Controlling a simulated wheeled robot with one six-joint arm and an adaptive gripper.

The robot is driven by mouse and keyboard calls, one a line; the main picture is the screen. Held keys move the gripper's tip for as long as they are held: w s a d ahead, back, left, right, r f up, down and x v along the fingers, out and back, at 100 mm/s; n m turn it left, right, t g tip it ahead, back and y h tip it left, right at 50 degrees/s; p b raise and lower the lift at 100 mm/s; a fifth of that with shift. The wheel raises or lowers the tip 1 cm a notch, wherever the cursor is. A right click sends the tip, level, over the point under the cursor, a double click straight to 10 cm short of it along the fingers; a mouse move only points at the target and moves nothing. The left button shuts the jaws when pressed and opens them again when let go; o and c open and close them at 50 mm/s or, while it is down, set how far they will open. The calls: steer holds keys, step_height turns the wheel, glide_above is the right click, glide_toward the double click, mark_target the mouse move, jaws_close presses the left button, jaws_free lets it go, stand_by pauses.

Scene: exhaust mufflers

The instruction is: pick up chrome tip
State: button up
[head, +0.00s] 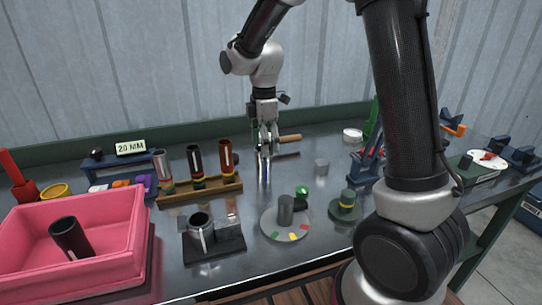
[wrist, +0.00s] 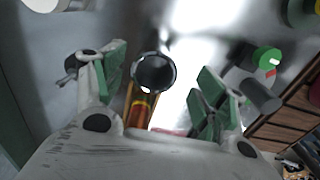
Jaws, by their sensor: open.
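The chrome tip (wrist: 153,74) appears as a round, open-ended tube with a shiny rim in the wrist view, seen nearly end-on between my fingers. My gripper (wrist: 156,88) is open, with a green-padded finger on each side and a visible gap to the tip. In the head view, my gripper (head: 265,153) points down over the middle of the table, right of the wooden rack. A narrow shiny upright shape shows just below its fingers there; the fingers partly hide it, and its outline blends with table reflections.
A wooden rack (head: 200,193) with several banded tubes stands left of my gripper. A round plate (head: 286,225) with a grey cylinder is in front. A wooden-handled tool (head: 289,138) lies behind. A pink bin (head: 120,235) holding a dark tube is at left.

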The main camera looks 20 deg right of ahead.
mark_target(263, 160)
steer(key=f, duration=0.6)
steer(key=shift+w+a+f, duration=0.2)
steer(key=shift+w+f, duration=0.1)
steer(key=c, duration=1.1)
